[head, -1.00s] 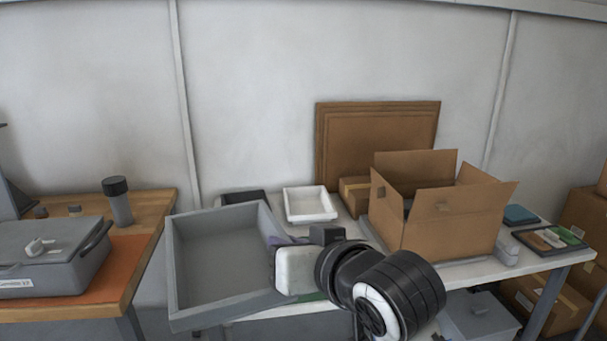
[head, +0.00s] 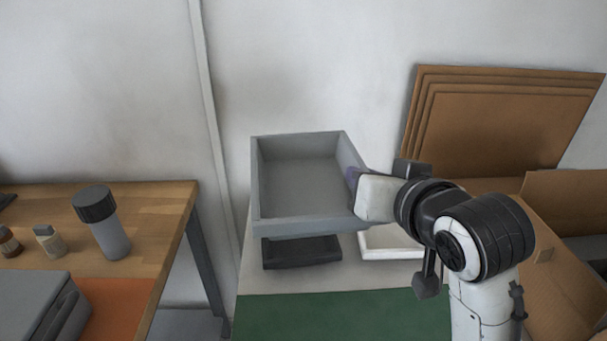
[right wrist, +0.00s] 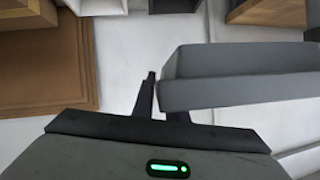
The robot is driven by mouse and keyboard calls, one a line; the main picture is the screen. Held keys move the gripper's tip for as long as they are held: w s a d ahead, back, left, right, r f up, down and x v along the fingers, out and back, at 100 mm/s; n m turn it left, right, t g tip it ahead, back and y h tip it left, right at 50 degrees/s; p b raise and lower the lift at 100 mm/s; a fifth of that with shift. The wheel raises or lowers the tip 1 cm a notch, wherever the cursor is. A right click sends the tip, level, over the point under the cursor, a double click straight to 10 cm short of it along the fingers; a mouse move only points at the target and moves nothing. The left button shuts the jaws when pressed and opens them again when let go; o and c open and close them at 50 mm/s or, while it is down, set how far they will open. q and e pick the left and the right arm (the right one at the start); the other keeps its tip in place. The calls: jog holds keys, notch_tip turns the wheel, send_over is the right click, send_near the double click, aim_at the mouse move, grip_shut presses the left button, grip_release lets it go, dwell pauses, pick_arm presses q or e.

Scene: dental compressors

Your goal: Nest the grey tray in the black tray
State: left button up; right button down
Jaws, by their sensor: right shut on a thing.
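The grey tray (head: 300,228) is held up in the air in the head view, its open side facing up and towards me. My right gripper (head: 358,186) is shut on its right wall. In the right wrist view the grey tray (right wrist: 235,92) reaches out to the right from the fingers (right wrist: 160,98). The black tray (head: 300,252) lies on the white table below and behind the held tray, which hides part of it. I cannot see inside the black tray. My left gripper is not in view.
A white tray (head: 392,243) sits right beside the black tray, partly behind my arm. A green mat (head: 330,315) covers the table front. An open cardboard box (head: 560,215) stands at the right. A wooden table (head: 150,205) with bottles is at the left, across a gap.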

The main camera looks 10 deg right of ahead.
jog(key=x, duration=0.5)
jog(key=shift+a, duration=0.15)
jog(key=w+f, duration=0.4)
jog(key=w+d+f+p, duration=0.1)
jog(key=w+f, duration=0.3)
jog(key=f, duration=0.1)
jog(key=w+f+p, duration=0.1)
jog(key=w+f, duration=0.3)
jog(key=f, duration=0.1)
jog(key=shift+d, duration=0.35)
jog(key=shift+f+b, duration=0.9)
jog(key=shift+f, duration=0.65)
notch_tip(320, 180, down, 2)
jog(key=shift+f+b, duration=0.1)
jog(key=shift+b, duration=1.15)
jog(key=shift+f+b, duration=0.75)
jog(key=shift+f, duration=0.6)
jog(key=shift+s, duration=0.1)
